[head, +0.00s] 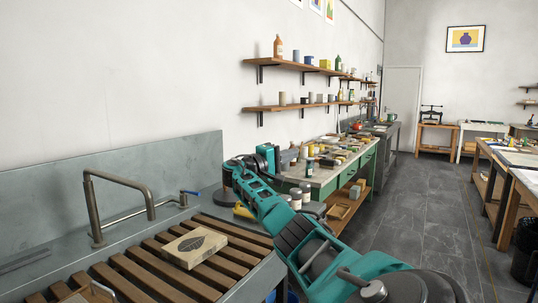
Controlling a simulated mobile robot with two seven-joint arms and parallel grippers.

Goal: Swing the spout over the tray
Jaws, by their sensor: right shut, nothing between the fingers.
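The metal spout (121,183) rises from a base at the back left of the wash stand, bends over and ends in a short downward tip. Its tip hangs near the back edge of the wooden slats (128,272). I cannot tell for sure which part is the tray; the slatted basin top lies below and right of the spout. My right gripper (234,168) is dark, shut and empty. It shows beyond the basin's right end, well right of the spout and apart from it. My left gripper is not in view.
A block with a leaf print (194,247) lies on the slats. The grey splashback (60,192) closes the back. A cluttered green bench (358,168) is beyond my right arm.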

